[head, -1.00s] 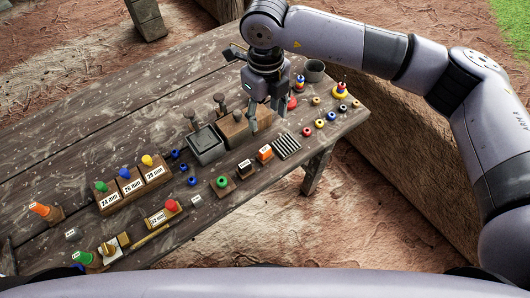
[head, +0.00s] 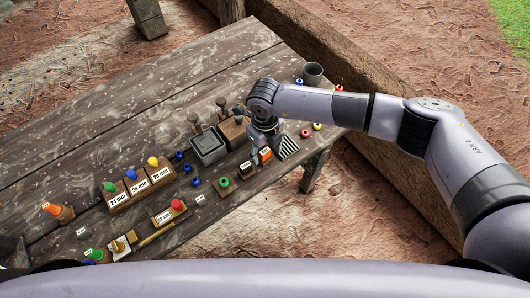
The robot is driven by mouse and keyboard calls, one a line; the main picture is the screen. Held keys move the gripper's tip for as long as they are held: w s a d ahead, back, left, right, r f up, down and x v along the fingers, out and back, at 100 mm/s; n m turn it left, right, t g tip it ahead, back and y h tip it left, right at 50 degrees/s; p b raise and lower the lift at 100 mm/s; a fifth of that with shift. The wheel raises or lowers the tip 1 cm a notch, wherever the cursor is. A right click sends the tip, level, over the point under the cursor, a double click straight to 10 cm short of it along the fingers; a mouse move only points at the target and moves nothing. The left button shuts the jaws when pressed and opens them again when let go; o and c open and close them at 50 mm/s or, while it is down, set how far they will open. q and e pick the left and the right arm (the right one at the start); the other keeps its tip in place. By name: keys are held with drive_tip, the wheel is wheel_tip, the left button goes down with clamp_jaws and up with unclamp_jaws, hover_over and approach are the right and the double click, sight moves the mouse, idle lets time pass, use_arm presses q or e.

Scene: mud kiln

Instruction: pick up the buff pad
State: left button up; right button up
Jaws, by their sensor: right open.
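No pad stands out clearly as the buff one. A small tan block (head: 131,236) lies at the table's front left, beside a pale piece with a brass-coloured object on it; it may be the pad, but it is too small to tell. My right gripper (head: 262,142) is far from it, low over the right part of the table. It is beside the brown box (head: 232,130) and just behind the orange-marked block (head: 265,155). Its fingers are mostly hidden under the wrist, and I see nothing held. My left gripper is not in view.
A grey tray (head: 208,147) stands left of the brown box. A striped block (head: 289,147) is close to my right gripper. Numbered wooden blocks with coloured knobs (head: 140,184) stand further left. A grey cup (head: 313,73) is at the back right. The table's back left is clear.

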drive_tip(key=shift+f, duration=0.25)
drive_tip(key=shift+c, duration=0.4)
clamp_jaws()
